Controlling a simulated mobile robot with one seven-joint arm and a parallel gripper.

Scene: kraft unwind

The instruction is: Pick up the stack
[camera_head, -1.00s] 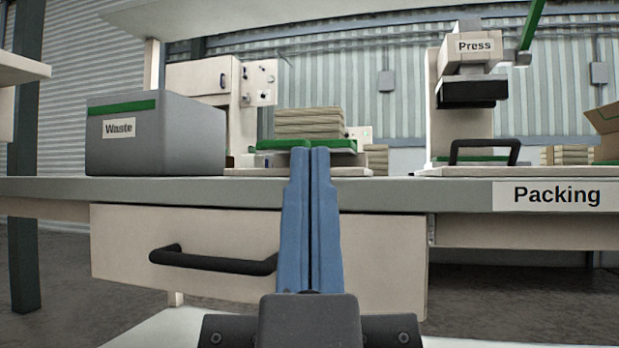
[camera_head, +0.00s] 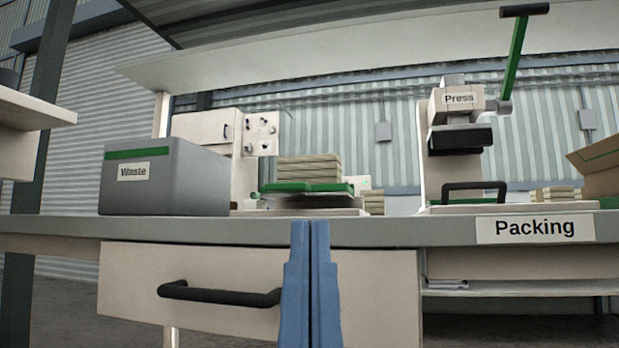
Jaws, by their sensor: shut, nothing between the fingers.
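The stack (camera_head: 309,168) is several flat tan layers lying on a green plate (camera_head: 300,187) at the back of the packing table. The plate sits on a pale low base, and the stack's front side is in plain view. My gripper (camera_head: 310,224) shows as two blue fingers pointing up in the lower middle of the picture. The fingers are shut with nothing between them. They stand in front of the table's edge and drawer, apart from the stack.
A grey waste bin (camera_head: 168,190) stands left of the stack. A press (camera_head: 458,140) with a black handle stands to the right, near an open cardboard box (camera_head: 603,170). The table edge (camera_head: 400,234) and a drawer (camera_head: 200,270) with a black handle lie in front.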

